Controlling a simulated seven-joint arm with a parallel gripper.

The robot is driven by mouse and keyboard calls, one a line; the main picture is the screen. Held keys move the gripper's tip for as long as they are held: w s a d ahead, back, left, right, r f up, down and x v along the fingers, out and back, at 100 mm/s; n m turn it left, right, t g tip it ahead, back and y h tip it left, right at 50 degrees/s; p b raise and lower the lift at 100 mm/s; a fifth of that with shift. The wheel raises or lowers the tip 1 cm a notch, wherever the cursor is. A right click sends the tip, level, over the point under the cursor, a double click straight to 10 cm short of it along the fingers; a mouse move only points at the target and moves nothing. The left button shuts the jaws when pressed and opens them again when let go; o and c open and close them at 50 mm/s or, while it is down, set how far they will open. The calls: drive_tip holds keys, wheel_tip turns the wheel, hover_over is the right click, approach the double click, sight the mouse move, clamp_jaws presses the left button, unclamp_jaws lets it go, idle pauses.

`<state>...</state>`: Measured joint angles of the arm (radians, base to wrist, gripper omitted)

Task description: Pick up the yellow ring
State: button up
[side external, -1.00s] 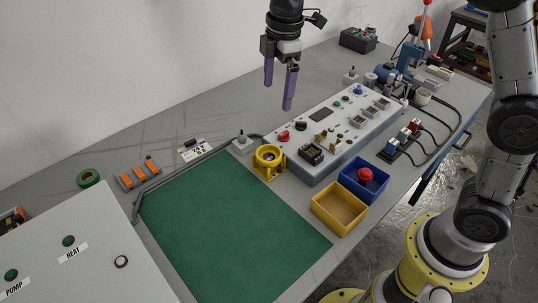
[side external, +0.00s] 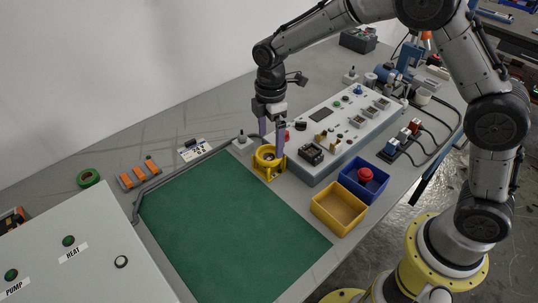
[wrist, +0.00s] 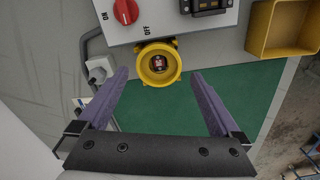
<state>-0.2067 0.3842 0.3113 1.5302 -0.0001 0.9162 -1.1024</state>
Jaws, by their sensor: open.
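In the wrist view the ring (wrist: 144,68) faces the camera, with a small dark and reddish centre. My gripper (side external: 272,146) points down over the ring, its two purple fingers apart and empty. In the side view one finger overlaps the ring's right edge; I cannot tell whether it touches. In the wrist view the gripper (wrist: 159,73) has the ring between and slightly beyond its fingertips.
The control box (side external: 340,125) with knobs and switches stands close behind and right of the ring. A yellow bin (side external: 340,222) and a blue bin (side external: 345,188) holding a red button are to the right. A grey post (side external: 242,145) stands just left. The green mat (side external: 225,225) is clear.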

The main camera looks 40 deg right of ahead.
sight(270, 158)
wheel_tip(270, 158, down, 4)
drive_tip(key=shift+d+f, duration=0.1)
drive_tip(key=shift+c, duration=0.3)
drive_tip(key=c, duration=1)
drive_tip(key=shift+c, duration=0.2)
